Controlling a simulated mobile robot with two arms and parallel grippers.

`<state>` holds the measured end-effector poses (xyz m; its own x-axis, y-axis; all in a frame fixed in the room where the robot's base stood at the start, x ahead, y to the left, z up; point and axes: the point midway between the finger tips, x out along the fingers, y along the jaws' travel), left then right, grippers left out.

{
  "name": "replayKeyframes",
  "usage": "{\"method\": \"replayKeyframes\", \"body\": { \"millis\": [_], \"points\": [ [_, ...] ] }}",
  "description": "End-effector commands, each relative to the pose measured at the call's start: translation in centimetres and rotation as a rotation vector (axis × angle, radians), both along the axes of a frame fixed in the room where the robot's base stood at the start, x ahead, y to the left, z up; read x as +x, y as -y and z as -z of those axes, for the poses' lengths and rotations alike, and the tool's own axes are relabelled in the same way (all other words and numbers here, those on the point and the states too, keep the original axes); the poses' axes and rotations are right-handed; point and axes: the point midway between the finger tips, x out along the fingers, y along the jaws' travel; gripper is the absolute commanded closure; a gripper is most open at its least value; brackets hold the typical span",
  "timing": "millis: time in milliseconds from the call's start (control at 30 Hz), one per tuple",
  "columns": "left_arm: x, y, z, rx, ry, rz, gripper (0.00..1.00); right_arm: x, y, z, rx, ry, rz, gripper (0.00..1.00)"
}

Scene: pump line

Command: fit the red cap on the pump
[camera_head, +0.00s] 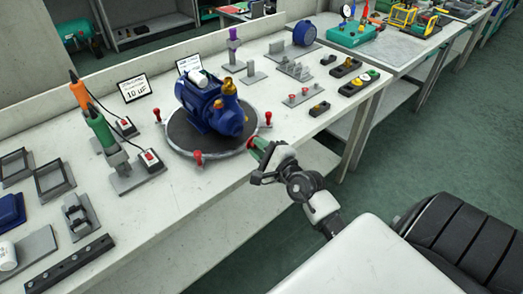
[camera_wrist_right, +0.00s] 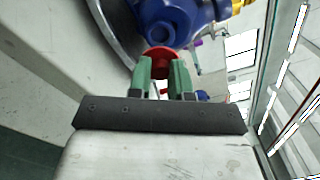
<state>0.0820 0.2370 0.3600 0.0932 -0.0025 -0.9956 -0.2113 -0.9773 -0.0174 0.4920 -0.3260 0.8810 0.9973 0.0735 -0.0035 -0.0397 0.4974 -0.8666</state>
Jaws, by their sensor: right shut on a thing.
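The blue pump (camera_head: 208,105) with brass fittings sits on a round dark turntable (camera_head: 183,146) on the bench. My right gripper (camera_head: 259,148) is at the turntable's front right edge, close to the pump's port side. In the right wrist view, its green fingers (camera_wrist_right: 159,70) are shut on the red cap (camera_wrist_right: 157,54). The cap is just in front of the blue pump's round port (camera_wrist_right: 160,33), whose opening shows above the cap. I cannot tell whether cap and port touch. My left gripper is not in view.
Red clamp handles (camera_head: 198,158) stand around the turntable rim. Left of it are tool stands with a green-handled tool (camera_head: 97,124). Small pegs and fittings (camera_head: 294,70) and a switch box (camera_head: 346,67) stand behind to the right. The bench front left of my gripper is clear.

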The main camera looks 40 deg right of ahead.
Motion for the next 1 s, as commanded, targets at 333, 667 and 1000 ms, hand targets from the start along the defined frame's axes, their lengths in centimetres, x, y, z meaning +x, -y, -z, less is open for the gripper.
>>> {"method": "replayKeyframes", "body": {
  "millis": [333, 667, 1000],
  "points": [
    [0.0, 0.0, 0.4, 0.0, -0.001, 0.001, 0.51, 3.5, -0.4, 0.0, 0.002, 0.001, -0.003, 1.0],
    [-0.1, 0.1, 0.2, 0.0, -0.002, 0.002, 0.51, 5.0, -0.5, -0.1, 0.001, 0.0, -0.004, 1.0],
    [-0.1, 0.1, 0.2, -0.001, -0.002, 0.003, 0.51, 5.1, -0.5, -0.1, 0.0, -0.001, -0.003, 1.0]
  ]
}}
